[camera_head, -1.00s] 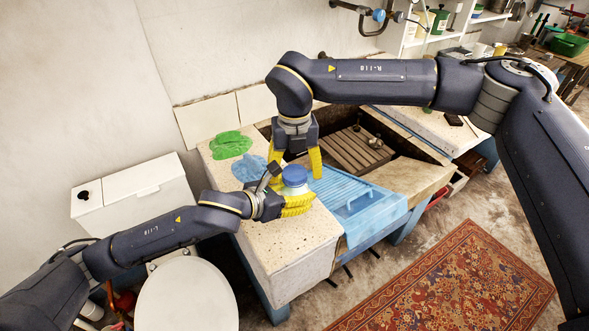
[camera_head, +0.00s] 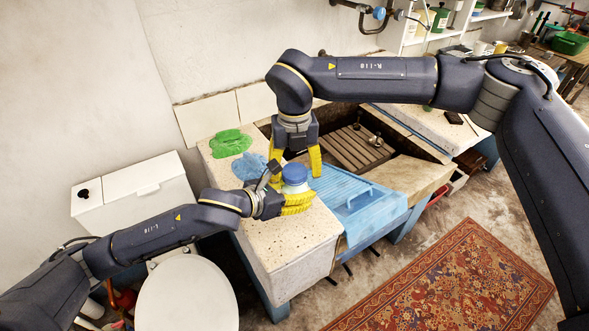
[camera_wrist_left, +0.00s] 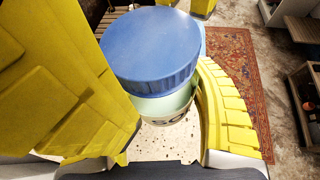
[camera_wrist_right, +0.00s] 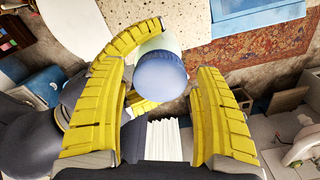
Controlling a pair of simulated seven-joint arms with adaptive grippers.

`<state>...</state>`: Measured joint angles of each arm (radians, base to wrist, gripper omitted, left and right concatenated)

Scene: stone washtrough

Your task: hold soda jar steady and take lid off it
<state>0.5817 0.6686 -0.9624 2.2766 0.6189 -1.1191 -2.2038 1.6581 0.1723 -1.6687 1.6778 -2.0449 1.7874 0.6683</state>
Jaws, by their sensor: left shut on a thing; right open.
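The soda jar (camera_wrist_left: 165,105) is pale and stands upright near the front of the stone counter, with its blue lid (camera_head: 294,174) on. The lid fills the upper middle of the left wrist view (camera_wrist_left: 150,45). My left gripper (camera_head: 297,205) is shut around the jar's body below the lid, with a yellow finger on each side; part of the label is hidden. My right gripper (camera_head: 296,163) points down above the jar, open, one finger to each side of the lid. In the right wrist view the lid (camera_wrist_right: 160,76) lies between its fingers with gaps visible.
A green cloth (camera_head: 231,143) and a blue cloth (camera_head: 248,167) lie on the counter behind the jar. A blue ribbed drainer (camera_head: 350,190) lies just right of it, beside the sink basin with a wooden rack (camera_head: 352,148). The counter's front edge is close.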

